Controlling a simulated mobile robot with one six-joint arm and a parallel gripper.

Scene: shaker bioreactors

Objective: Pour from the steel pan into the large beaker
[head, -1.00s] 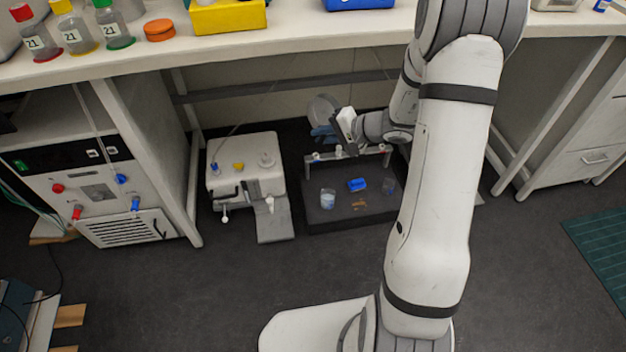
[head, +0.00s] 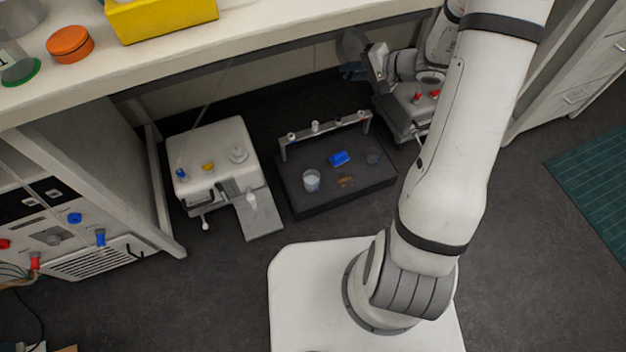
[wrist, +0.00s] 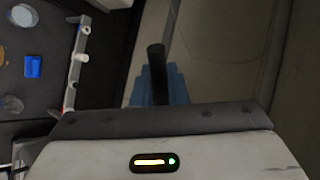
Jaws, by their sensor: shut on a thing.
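My gripper (head: 378,65) is shut on the dark handle (wrist: 157,70) of the steel pan; its blue finger pads show around the handle in the wrist view. What looks like the large beaker (head: 311,182) stands upright on the left of a black platform, with pale contents. It also shows in the wrist view (wrist: 22,15). The pan is apart from it, behind and to the right.
The black platform (head: 300,207) has a rear rail (head: 290,151) with white knobs, a blue block (head: 340,158) and a smaller clear vessel (head: 373,157). The bench (head: 230,45) overhangs behind. Floor in front is open.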

